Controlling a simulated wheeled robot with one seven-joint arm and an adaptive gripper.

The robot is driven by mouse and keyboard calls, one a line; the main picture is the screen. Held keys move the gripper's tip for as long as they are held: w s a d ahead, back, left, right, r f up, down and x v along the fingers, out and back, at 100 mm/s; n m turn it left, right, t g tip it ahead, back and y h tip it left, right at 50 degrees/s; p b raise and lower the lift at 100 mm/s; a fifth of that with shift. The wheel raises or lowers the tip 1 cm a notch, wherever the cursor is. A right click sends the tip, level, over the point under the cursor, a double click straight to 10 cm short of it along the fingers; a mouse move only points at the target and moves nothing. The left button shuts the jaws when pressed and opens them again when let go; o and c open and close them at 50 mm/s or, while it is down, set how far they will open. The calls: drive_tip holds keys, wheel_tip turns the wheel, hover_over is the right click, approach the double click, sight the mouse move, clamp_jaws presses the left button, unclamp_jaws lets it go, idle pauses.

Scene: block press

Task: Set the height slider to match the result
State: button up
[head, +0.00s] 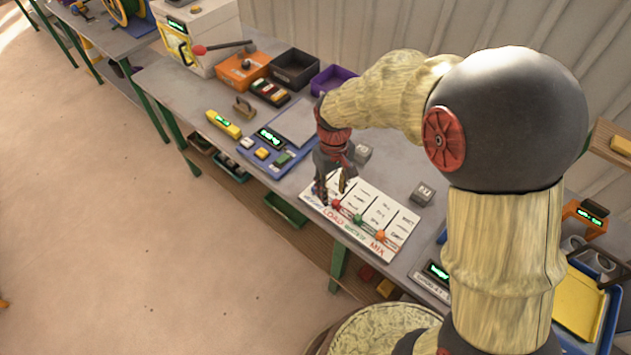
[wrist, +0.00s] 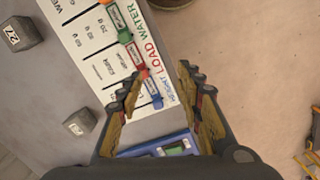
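The white slider board (head: 398,222) lies on the bench with columns marked HEIGHT, LOAD, WATER and MIX. My gripper (head: 332,192) is over its HEIGHT end and hides much of that column in the head view. In the wrist view, my gripper (wrist: 161,76) is open, its fingers apart. The blue height slider knob (wrist: 157,101) shows between the fingers, near the HEIGHT label; I cannot tell whether they touch it. The load slider has a red knob (wrist: 145,73), the water slider a green knob (wrist: 125,36), the mix slider an orange knob (head: 380,236).
A blue scale (head: 270,138) with a green display and a yellow gauge (head: 223,124) with a lit readout lie left of the board. Grey weights (head: 422,194) stand behind it. A white press (head: 200,38) with a red-knobbed lever stands at the far left.

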drive_tip(key=w+a+f+n, duration=0.1)
drive_tip(key=w, duration=0.2)
drive_tip(key=w+a+f+n, duration=0.1)
drive_tip(key=w+f, duration=0.1)
drive_tip(key=w, duration=0.2)
drive_tip(key=w+a+f+n+t, duration=0.1)
drive_tip(key=w, duration=0.2)
drive_tip(key=shift+w+a+f+n, duration=0.15)
drive_tip(key=shift+a+f+n, duration=0.15)
drive_tip(key=shift+a+n, duration=0.1)
drive_tip(key=shift+d+f, duration=0.1)
drive_tip(key=shift+f, duration=3.8)
drive_tip(key=c, duration=0.3)
clamp_jaws()
